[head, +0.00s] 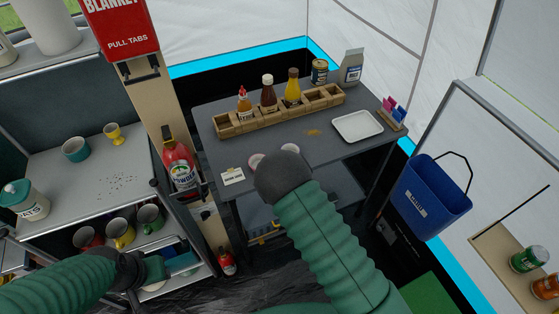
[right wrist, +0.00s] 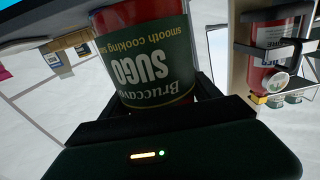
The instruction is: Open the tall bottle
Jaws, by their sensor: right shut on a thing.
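A red sauce container with a dark green SUGO label (right wrist: 150,65) fills the upper middle of the right wrist view. My right gripper (right wrist: 155,112) is shut on it; its top and bottom ends are out of that view. In the head view my right wrist hides this gripper and most of what it holds, over the front edge of the grey table (head: 216,160). My left gripper (head: 157,268) is low at the left, near the lower shelf and away from the held container. Its fingers are too unclear to tell their opening.
A wooden rack (head: 230,130) on the table holds several bottles, with a white tray (head: 358,125) to its right. A red fire extinguisher (head: 180,168) hangs left of the table. A blue bin (head: 432,197) is at the right. Mugs stand on the left shelves (head: 60,180).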

